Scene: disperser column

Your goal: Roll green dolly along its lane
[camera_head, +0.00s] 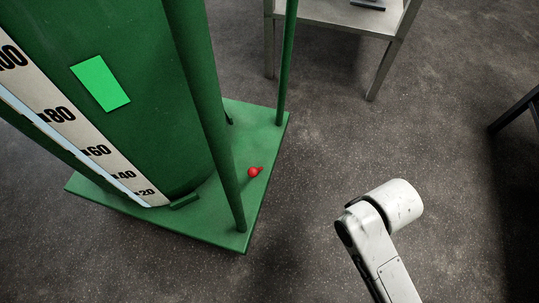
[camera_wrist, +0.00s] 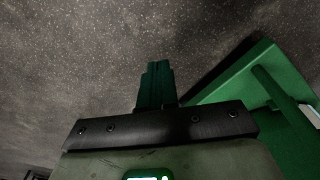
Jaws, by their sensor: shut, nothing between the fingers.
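The green dolly (camera_head: 190,231) has a flat square base, a tall green column and upright green posts. It stands on the floor at the left of the head view. A scale with numbers (camera_head: 91,148) runs up its column, and a small red knob (camera_head: 254,172) sits on the base. In the wrist view, part of the dolly (camera_wrist: 240,76) shows at the right. My gripper (camera_wrist: 158,66) is shut and empty, with its dark fingers together over the floor, left of the dolly's edge. Whether it touches the dolly cannot be told. The head view does not show my fingers.
A light metal table (camera_head: 340,16) stands behind the dolly, with a dark item (camera_head: 368,4) on top. A dark frame (camera_head: 515,112) stands at the right edge. The speckled floor (camera_head: 325,140) between the dolly and my arm is clear.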

